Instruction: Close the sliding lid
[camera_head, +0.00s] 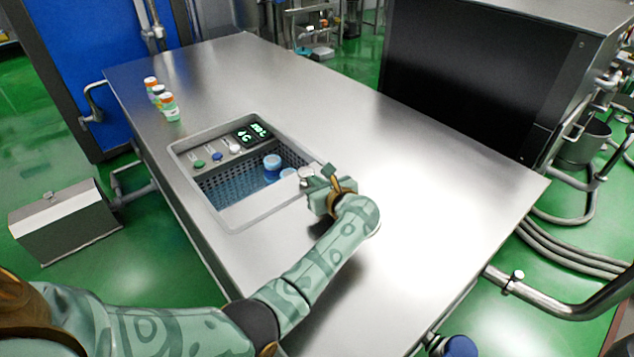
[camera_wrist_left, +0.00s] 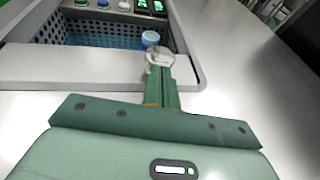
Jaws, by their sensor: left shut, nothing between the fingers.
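The sliding lid (camera_head: 252,210) is a flat pale grey panel in the sunken bath on the steel table. It covers the near part of the bath, and the far part is open. It also shows in the left wrist view (camera_wrist_left: 80,68). A round pale knob (camera_wrist_left: 160,57) stands at the lid's right end, directly at my left fingertips. My left gripper (camera_head: 315,178) is shut and empty, over the bath's right rim. Whether the fingers touch the knob I cannot tell. My right gripper is not in view.
The open part of the bath shows a perforated basket wall (camera_head: 228,187) and blue-capped containers (camera_head: 271,162). A control panel with buttons and a lit display (camera_head: 253,133) lies along the far side. Several small bottles (camera_head: 168,106) stand at the table's left edge. The table's right half is clear.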

